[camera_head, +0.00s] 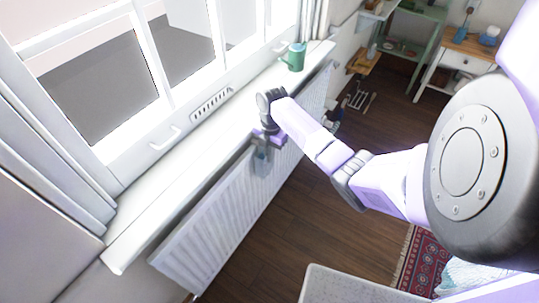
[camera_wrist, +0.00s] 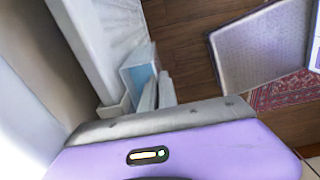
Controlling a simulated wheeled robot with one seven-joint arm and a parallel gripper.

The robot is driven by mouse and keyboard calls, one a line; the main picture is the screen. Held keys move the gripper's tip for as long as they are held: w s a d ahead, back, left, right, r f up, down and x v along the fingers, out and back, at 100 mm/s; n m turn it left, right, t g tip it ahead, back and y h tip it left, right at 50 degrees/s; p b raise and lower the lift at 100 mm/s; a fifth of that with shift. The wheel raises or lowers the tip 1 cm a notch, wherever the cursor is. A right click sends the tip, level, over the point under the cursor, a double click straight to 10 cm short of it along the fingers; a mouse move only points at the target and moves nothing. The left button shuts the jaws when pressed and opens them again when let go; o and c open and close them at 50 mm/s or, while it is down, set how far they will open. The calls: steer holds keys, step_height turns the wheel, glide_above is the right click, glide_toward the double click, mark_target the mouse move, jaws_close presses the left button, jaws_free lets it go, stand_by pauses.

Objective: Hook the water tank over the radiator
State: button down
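The water tank (camera_head: 261,161) is a small grey-blue box at the room side of the white radiator (camera_head: 222,218), near its top edge. In the wrist view the tank (camera_wrist: 138,72) shows its open top and light blue inside, close beside the radiator (camera_wrist: 108,35). My gripper (camera_head: 264,143) is directly above the tank, pointing down. In the wrist view my gripper's two grey fingers (camera_wrist: 157,92) are close together, with the tank's near wall seemingly between them. A pale piece at the tank's radiator side may be its hook; whether it sits over the radiator's edge is unclear.
The white window sill (camera_head: 190,155) runs above the radiator, close to my gripper. A green watering can (camera_head: 294,57) stands on its far end. Tools (camera_head: 357,98) stand beyond the radiator. The wooden floor (camera_head: 285,235) beside the radiator is open.

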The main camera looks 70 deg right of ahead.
stand_by(0.3)
steer(key=c, duration=1.6)
jaws_free()
steer(key=r, duration=0.7)
steer(key=shift+d+r, duration=0.2)
steer(key=shift+r, duration=0.15)
